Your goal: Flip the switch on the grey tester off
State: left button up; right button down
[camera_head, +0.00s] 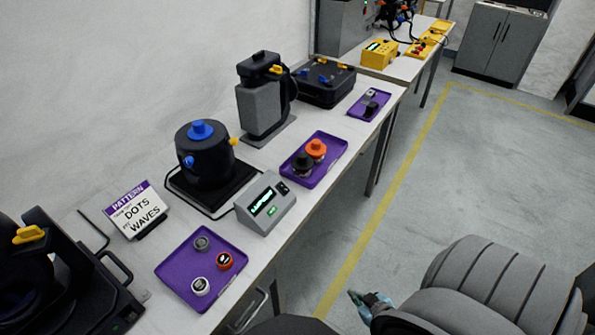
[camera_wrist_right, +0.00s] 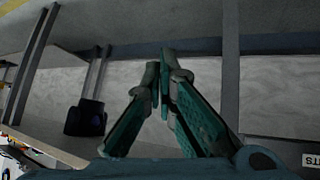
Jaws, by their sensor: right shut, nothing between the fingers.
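The grey tester (camera_head: 262,212) sits on the near table, close to its front edge. It has a sloped face with a lit green display, a small black switch (camera_head: 283,188) at its upper right and a small green-lit part below. The switch's position is too small to tell. My right gripper (camera_head: 358,297) is off the table, over the floor to the lower right of the tester and well apart from it. In the right wrist view its fingers (camera_wrist_right: 162,78) are together and empty. My left gripper is not in view.
A black par can (camera_head: 205,155) stands behind the tester. Purple trays (camera_head: 232,254) with round parts lie on either side of it. A sign (camera_head: 136,211) reading "DOTS" and "WAVES" stands left. Free floor (camera_head: 465,165) lies right of the table.

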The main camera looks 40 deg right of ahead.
aim_at(283, 188)
jog(key=w+d+r+t+b, duration=0.2)
jog(key=w+d+r+t, duration=0.2)
jog(key=w+r, duration=0.25)
pick_arm(q)
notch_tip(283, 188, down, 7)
jog(key=b, duration=0.3)
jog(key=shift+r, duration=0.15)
pick_arm(e)
jog(key=w+a+r+n+t+y, duration=0.1)
jog(key=w+r+n+t+y, duration=0.1)
jog(key=r, duration=0.9)
jog(key=w+a+r+n+t+y, duration=0.2)
jog(key=w+r+t+y, duration=0.3)
jog(key=r, duration=0.6)
jog(key=shift+w+t+y, duration=0.25)
jog(key=shift+t+y, duration=0.05)
jog(key=shift+y, duration=0.4)
jog(key=w+a+b, duration=0.1)
jog(key=w, duration=0.2)
jog(key=w+a+b, duration=0.1)
jog(key=w, duration=0.3)
jog(key=w+a+b, duration=0.1)
jog(key=w, duration=0.2)
jog(key=shift+w, duration=0.3)
jog(key=shift+w+a+f+b, duration=0.15)
jog(key=shift+w+f+b, duration=0.15)
jog(key=shift+f+b, duration=0.15)
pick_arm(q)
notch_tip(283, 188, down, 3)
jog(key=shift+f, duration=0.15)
